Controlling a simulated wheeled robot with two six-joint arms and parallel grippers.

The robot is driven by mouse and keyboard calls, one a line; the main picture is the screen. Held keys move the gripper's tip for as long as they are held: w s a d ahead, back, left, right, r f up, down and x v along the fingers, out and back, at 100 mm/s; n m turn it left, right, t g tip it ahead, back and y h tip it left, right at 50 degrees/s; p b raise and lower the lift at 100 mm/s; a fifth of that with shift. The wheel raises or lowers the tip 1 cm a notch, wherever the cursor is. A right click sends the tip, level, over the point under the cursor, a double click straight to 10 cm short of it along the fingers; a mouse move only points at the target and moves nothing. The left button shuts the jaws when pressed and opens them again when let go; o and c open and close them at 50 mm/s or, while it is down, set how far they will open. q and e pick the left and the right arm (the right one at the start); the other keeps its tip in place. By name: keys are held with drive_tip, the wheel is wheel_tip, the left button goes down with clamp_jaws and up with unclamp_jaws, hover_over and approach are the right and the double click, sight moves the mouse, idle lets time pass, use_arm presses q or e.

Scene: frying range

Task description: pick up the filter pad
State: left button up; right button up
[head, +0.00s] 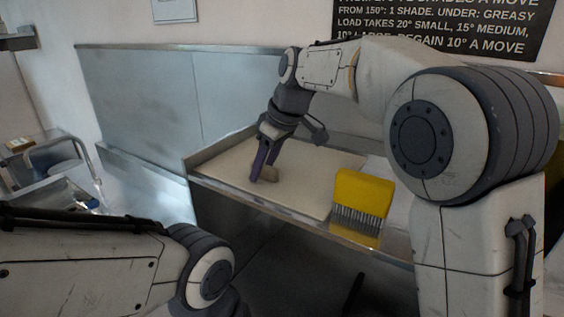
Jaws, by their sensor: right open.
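A yellow brush (363,192) with dark bristles stands on the metal shelf (215,185) right of the board. A steel panel (150,95) rises behind at the left. A wire-handled basket (60,165) is at the far left. A dark sign (440,22) hangs above.

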clamp_jaws()
drive_tip(key=shift+r, duration=0.1)
wheel_tip(320, 180, up, 7)
drive_tip(key=p, duration=0.6)
wheel_tip(320, 180, up, 11)
